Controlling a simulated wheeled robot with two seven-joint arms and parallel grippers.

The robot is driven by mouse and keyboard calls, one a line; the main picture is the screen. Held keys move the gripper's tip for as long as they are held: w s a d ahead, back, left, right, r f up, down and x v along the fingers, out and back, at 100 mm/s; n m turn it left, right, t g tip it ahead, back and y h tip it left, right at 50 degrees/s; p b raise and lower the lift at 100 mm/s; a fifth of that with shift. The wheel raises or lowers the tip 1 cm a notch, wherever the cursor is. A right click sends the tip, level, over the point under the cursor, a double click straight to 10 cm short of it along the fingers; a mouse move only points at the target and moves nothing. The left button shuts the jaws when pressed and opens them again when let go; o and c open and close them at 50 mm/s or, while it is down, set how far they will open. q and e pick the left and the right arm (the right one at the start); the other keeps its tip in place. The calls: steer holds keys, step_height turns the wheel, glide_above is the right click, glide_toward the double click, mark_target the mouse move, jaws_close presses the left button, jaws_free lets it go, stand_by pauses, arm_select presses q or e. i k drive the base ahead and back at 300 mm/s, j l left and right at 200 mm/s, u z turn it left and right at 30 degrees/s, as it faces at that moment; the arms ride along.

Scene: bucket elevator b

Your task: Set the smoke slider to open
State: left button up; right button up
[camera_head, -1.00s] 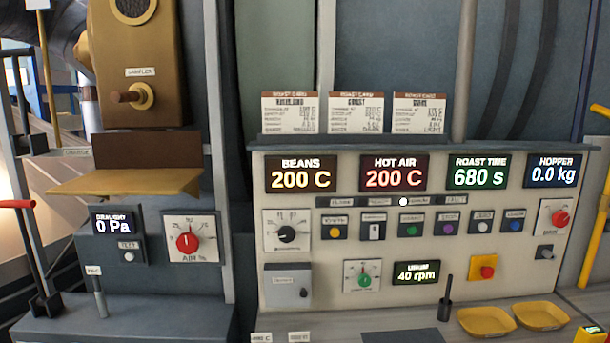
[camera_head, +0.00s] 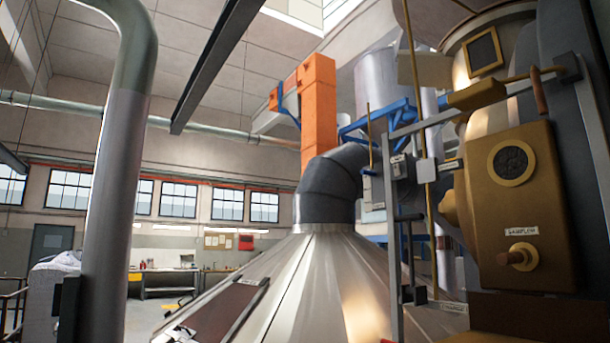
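I cannot make out a part that is plainly the smoke slider, and I read no smoke label in this view. A dark bent duct (camera_head: 332,180) rises from a shiny metal cone hood (camera_head: 325,270) in the middle. To its right is a cluster of rods and small fittings, with a thin yellow rod (camera_head: 430,225) and a small grey box (camera_head: 399,167). Any lettering there is too small to read. Neither of my grippers is in view.
A brass sampler housing (camera_head: 512,205) with a knob (camera_head: 520,256) fills the right side. A thick grey vertical pipe (camera_head: 120,190) stands at the left. An orange column (camera_head: 318,110) rises behind the duct. A workbench (camera_head: 165,283) stands far back left.

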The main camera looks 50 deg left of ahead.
mark_target(363, 173)
steer(key=i+j+u, duration=0.2)
steer(key=u, duration=0.25)
steer(key=i+j+u, duration=0.15)
steer(key=u, duration=0.3)
steer(key=i+u, duration=0.35)
steer(key=u, duration=0.15)
